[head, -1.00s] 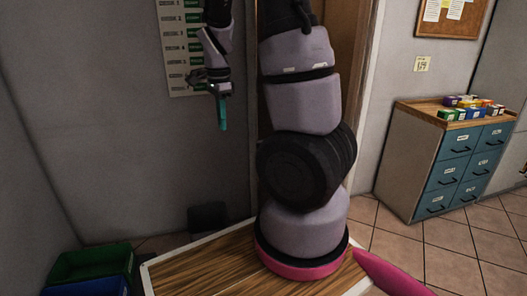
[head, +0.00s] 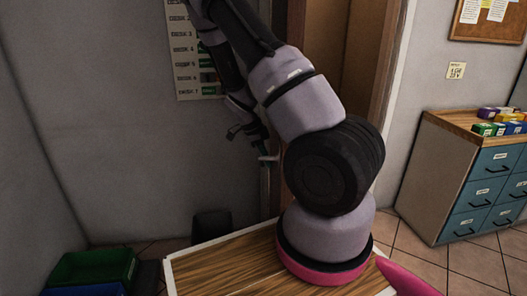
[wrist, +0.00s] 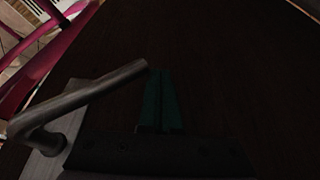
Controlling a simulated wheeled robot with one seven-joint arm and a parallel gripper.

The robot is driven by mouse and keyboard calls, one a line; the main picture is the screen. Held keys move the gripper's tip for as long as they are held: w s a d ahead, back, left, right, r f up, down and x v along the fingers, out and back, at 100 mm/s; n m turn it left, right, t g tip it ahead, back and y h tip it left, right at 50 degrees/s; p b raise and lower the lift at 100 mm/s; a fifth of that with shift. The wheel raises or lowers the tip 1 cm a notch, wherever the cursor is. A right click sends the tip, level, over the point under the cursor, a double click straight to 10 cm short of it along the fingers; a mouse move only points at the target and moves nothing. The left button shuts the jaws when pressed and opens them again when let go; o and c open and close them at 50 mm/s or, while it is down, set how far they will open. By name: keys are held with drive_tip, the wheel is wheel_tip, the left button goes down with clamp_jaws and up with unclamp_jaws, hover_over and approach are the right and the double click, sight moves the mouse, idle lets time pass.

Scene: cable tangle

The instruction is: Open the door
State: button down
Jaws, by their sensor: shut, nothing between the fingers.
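The brown door (head: 322,62) stands behind my arm in the head view, and its dark surface (wrist: 230,70) fills most of the wrist view. I cannot tell whether it is ajar. A grey metal lever handle (wrist: 85,95) shows at the left of the wrist view, its free end pointing up and right. My gripper (wrist: 160,76) has its two teal fingers together, empty, just right of the lever's free end. I cannot tell whether they touch it. In the head view my gripper (head: 266,160) is low beside the door's left side, partly hidden by my arm.
A blue drawer cabinet (head: 480,185) with small coloured boxes on top stands at the right. Green and blue bins (head: 92,268) sit at lower left, and a dark bin (head: 211,224) stands by the wall. Tiled floor is clear before the cabinet.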

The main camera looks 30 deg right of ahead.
drive_tip(key=shift+x, duration=1.55)
